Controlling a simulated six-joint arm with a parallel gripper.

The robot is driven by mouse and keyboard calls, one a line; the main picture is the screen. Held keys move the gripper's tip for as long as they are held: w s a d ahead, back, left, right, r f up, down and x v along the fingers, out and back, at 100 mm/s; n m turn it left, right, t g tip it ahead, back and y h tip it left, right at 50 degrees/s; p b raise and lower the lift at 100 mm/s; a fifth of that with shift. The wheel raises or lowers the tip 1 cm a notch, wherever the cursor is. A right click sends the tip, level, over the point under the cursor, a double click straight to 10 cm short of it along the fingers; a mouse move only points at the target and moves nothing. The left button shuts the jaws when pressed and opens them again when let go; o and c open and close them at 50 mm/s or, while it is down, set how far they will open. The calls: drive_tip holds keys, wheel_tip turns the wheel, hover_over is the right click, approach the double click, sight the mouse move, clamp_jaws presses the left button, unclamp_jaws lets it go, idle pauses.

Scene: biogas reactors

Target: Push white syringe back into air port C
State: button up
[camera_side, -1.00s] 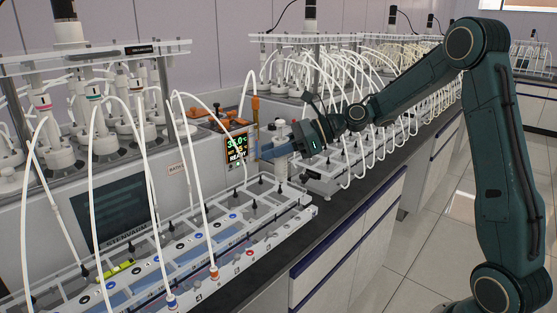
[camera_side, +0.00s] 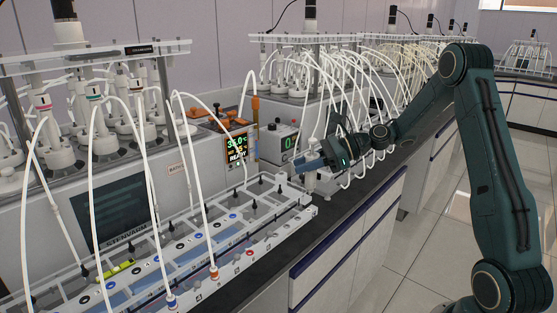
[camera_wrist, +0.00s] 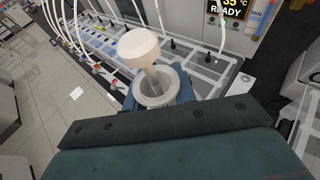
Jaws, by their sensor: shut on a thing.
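My gripper (camera_side: 308,164) is shut on the white syringe (camera_wrist: 138,48), beyond the right end of the clear-topped rack (camera_side: 235,215). In the wrist view, the blue fingers (camera_wrist: 157,92) close around the syringe's pale barrel. Its wide round plunger head stands up towards the camera, with the plunger stem drawn out of the barrel. In the side view the syringe is mostly hidden by my gripper. Coloured round ports line the rack's front edge, among them a red one (camera_side: 250,253). The port letters are too small to read, so I cannot tell which is C.
White tubes arch over the rack, one ending in an orange fitting (camera_side: 214,272). A grey box with a green digit (camera_side: 286,141) stands behind my gripper. A display reading READY (camera_side: 236,148) is to its left. The dark bench edge (camera_side: 300,262) runs in front.

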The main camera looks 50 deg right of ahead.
drive_tip(key=shift+f, duration=2.25)
drive_tip(key=shift+f, duration=1)
idle(1.6)
drive_tip(key=o, duration=1.1)
drive_tip(key=v, duration=1.4)
drive_tip(key=shift+w+a, duration=0.1)
drive_tip(key=shift+a, duration=0.05)
